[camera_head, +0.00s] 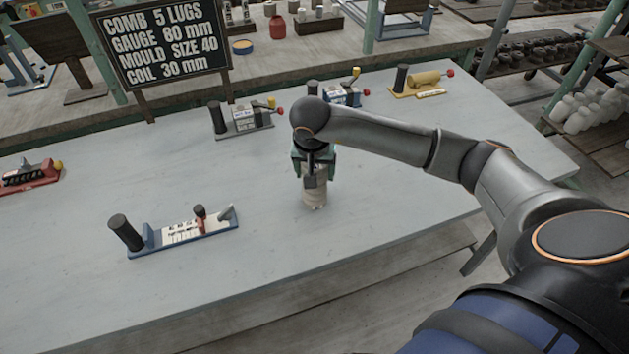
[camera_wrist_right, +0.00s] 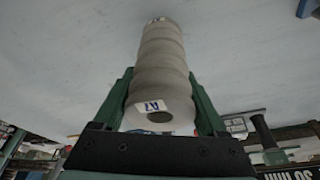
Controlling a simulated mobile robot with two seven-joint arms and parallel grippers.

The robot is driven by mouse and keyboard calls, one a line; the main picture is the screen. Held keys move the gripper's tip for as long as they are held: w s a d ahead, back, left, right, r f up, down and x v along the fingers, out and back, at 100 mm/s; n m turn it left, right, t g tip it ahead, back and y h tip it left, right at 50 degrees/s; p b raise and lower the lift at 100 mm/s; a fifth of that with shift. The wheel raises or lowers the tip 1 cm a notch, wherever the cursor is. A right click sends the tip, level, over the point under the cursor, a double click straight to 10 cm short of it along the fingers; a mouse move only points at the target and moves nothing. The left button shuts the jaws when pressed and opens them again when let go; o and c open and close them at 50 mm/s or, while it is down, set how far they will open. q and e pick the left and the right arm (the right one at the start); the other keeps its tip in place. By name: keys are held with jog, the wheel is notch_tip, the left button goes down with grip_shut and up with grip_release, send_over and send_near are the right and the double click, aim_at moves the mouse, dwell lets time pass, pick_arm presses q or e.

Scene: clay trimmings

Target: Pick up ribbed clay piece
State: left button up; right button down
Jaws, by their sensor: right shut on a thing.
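The ribbed clay piece (camera_head: 314,197) is a pale, grey-beige ribbed cylinder near the middle of the table in the head view. In the right wrist view the ribbed clay piece (camera_wrist_right: 162,65) runs away from the gripper, with a white label reading A17 near its close end and another small tag at its far end. My right gripper (camera_head: 314,172) is shut on it, with green fingers (camera_wrist_right: 160,105) on both sides. Its upper part is hidden by the gripper in the head view. I cannot tell whether its lower end touches the table. My left gripper is not in view.
The pale table (camera_head: 110,290) holds a blue-based tool (camera_head: 185,237) at front left, a red one (camera_head: 30,175) at far left, and a grey one (camera_head: 240,120), a blue one (camera_head: 343,95) and a yellow one (camera_head: 420,82) along the back. A black sign (camera_head: 160,42) stands behind.

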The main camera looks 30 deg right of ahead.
aim_at(317, 168)
jog(key=shift+r, duration=0.15)
jog(key=shift+w+r, duration=0.1)
jog(key=shift+r, duration=0.35)
notch_tip(317, 168, up, 2)
jog(key=shift+r, duration=0.2)
jog(key=s+r, duration=0.1)
jog(key=s+a+r, duration=0.1)
jog(key=r, duration=0.1)
jog(key=s+a+r, duration=0.1)
jog(key=s+r, duration=0.1)
jog(key=shift+a+r+b, duration=0.1)
jog(key=shift+a+b, duration=0.05)
jog(key=shift+b, duration=0.2)
jog(key=s+a+r, duration=0.4)
jog(key=s, duration=0.4)
jog(key=shift+s+a+r, duration=0.15)
jog(key=shift+a, duration=0.15)
